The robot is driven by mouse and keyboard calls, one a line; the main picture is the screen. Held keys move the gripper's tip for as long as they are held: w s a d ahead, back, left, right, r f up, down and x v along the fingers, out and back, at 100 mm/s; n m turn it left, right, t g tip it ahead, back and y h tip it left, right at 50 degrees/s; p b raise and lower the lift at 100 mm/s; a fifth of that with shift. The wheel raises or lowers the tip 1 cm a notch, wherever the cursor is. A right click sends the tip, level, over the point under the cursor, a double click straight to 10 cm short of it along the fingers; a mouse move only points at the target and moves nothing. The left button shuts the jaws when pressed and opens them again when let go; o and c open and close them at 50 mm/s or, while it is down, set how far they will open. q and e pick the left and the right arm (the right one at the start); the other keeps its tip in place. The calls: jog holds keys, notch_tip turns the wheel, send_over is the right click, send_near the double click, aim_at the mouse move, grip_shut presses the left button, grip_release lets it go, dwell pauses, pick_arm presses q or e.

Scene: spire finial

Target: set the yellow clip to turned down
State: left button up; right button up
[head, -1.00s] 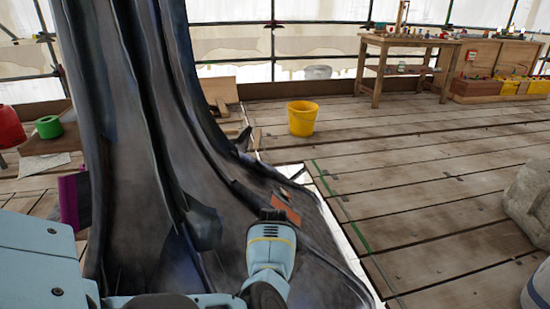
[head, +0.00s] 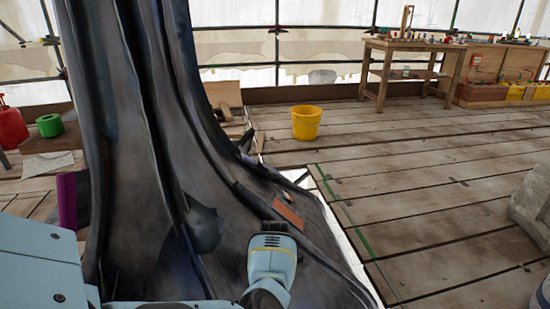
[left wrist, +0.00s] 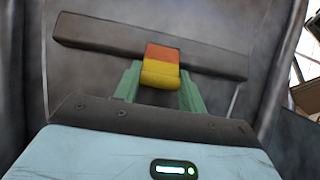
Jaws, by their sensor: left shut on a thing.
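The yellow clip (left wrist: 160,74) shows in the left wrist view, with an orange upper part and a yellow lower end. It sits at the middle of a dark bar (left wrist: 215,60) that crosses a dark grey surface. My left gripper (left wrist: 159,88) has its green fingers on either side of the clip's yellow lower end and is shut on it. The clip's underside is hidden. In the head view I cannot make out the clip or the left fingertips.
A tall dark spire (head: 140,150) with a flared base fills the left of the head view. An orange patch (head: 288,212) lies on its base. A yellow bucket (head: 306,122) stands behind on the planks. A workbench (head: 405,65) is at the back right. The right-hand floor is mostly clear.

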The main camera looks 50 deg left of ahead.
pick_arm(q)
jog(key=shift+s+a+f+h, duration=0.1)
jog(key=shift+s+a+h, duration=0.1)
jog(key=shift+a+h, duration=0.25)
jog(key=shift+a+f+h, duration=0.1)
jog(key=shift+a+h, duration=0.05)
jog(key=shift+h, duration=0.3)
jog(key=shift+s+a+f+t+h, duration=0.15)
jog(key=shift+a+f+t+h, duration=0.2)
jog(key=shift+t+h, duration=0.25)
jog(key=shift+f+h, duration=0.1)
jog(key=shift+h, duration=0.4)
jog(key=o, duration=1)
